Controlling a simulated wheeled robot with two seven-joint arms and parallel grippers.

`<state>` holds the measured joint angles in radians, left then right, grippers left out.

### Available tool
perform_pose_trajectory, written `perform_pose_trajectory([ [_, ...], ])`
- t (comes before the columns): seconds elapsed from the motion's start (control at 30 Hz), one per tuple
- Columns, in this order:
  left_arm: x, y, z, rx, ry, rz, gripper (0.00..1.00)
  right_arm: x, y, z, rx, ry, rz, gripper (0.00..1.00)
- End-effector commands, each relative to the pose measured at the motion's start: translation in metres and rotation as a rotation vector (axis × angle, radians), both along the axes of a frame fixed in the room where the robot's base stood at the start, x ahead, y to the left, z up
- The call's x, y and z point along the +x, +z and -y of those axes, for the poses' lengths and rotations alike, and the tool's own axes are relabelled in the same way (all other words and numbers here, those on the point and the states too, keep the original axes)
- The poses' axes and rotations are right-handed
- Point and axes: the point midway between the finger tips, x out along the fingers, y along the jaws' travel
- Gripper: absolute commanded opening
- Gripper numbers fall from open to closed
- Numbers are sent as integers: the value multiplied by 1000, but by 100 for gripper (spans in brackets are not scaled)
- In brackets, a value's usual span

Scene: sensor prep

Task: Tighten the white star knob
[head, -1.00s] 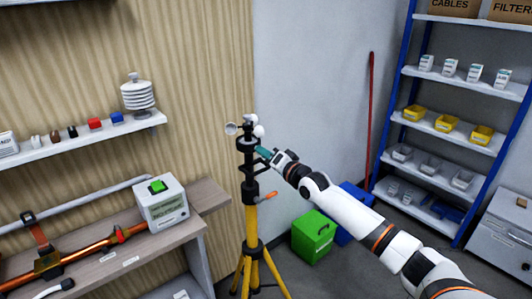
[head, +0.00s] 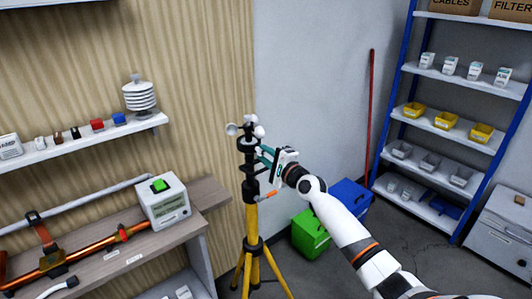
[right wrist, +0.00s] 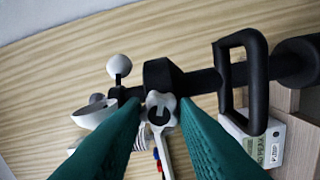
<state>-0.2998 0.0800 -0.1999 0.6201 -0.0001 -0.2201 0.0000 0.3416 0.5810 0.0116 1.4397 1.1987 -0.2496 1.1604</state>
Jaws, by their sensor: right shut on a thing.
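The white star knob (right wrist: 160,109) shows in the right wrist view, on the side of a black clamp on the dark mast (right wrist: 205,80). My right gripper (right wrist: 161,112) has its teal fingers on either side of the knob and is shut on it. In the head view the same gripper (head: 262,153) reaches the top of the yellow tripod (head: 252,220) from the right, below the anemometer with white cups (head: 247,129). The knob is too small or hidden to make out there. My left gripper is not in view.
A black loop handle (right wrist: 246,80) stands out from the mast near my fingers. An orange lever (head: 268,195) is lower on the tripod. A workbench (head: 135,252) with a grey-white meter (head: 165,205) is at left. Green (head: 310,232) and blue (head: 350,197) boxes stand behind.

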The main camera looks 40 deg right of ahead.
Motion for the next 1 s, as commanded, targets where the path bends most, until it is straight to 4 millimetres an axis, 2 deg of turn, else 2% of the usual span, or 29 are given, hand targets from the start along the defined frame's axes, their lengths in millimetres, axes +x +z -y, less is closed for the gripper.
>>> perform_pose_trajectory([
  [0.33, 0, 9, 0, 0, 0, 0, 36, 0, 0, 0, 147, -1, -13, 4],
  [0.9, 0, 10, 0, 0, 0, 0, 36, 0, -1, 0, 173, 0, -16, 4],
  [0.93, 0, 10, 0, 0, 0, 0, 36, 0, -1, 0, 173, 0, -16, 32],
  [1.0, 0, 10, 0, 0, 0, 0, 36, 0, -1, 0, 173, 0, -16, 43],
])
